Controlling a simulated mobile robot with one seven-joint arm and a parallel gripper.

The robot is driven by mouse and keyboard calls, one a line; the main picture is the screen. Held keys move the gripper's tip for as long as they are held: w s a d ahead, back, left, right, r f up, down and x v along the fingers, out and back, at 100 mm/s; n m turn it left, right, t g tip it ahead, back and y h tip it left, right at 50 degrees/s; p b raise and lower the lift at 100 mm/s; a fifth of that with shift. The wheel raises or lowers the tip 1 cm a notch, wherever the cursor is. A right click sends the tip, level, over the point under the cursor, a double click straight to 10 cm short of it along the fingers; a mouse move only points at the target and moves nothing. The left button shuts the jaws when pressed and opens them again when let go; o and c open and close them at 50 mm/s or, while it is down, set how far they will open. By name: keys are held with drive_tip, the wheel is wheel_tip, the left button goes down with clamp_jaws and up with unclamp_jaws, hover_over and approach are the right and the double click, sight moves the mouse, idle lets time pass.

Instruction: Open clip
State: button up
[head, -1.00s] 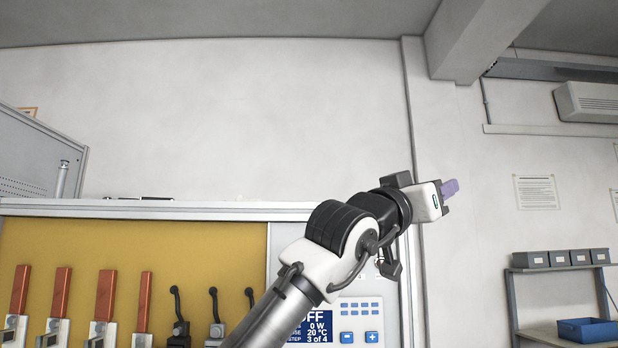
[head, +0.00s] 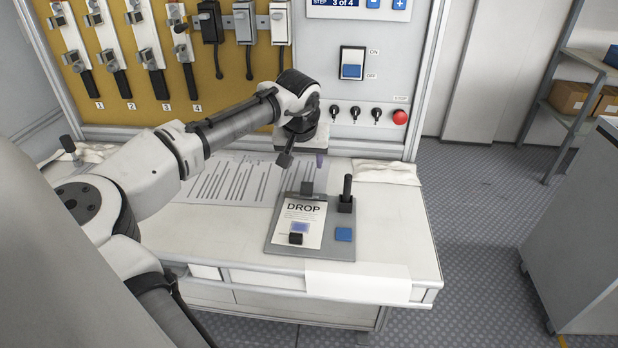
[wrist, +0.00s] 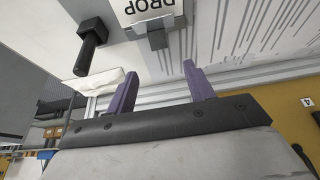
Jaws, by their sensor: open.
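A grey board (head: 325,250) lies on the white bench with a sheet marked DROP (head: 303,212) on it. A dark block that looks like a clip (head: 306,188) sits at the sheet's far edge; it shows as a grey block in the wrist view (wrist: 158,40). My gripper (head: 318,162) hangs over the bench just beyond this block. In the wrist view its two purple fingers (wrist: 161,70) are spread apart with nothing between them, and the block appears beyond them, apart. Several numbered metal clamps (head: 70,60) hold dark handles on the yellow wall panel; which clip is meant is unclear.
An upright black handle (head: 347,192) and a blue block (head: 343,234) stand at the board's right side. A small black block (head: 295,239) is at its near edge. A red stop button (head: 400,117) and switches are on the panel behind. A white cloth (head: 388,172) lies right.

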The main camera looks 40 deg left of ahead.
sight(307, 183)
drive_tip(key=p+x, duration=0.1)
drive_tip(key=x, duration=1)
drive_tip(key=shift+r, duration=0.1)
